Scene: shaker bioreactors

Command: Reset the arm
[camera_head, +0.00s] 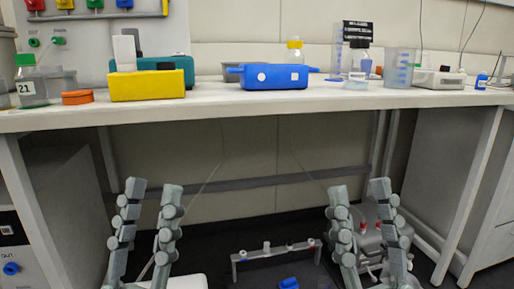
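My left gripper (154,188) is at the lower left of the head view, in front of the bench and below its top. Its two fingers point up and stand apart, with nothing between them. My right gripper (358,188) is at the lower right, also pointing up. Its fingers are apart and empty. Neither gripper touches the bench or any object that I can see. Most of both arms is out of view below.
The white bench top (215,108) crosses the view above both grippers. On it stand a yellow box (148,86), a blue box (274,77), an orange lid (76,97) and several bottles and beakers. Under the bench are a low grey rack (275,252) and a blue item (288,284).

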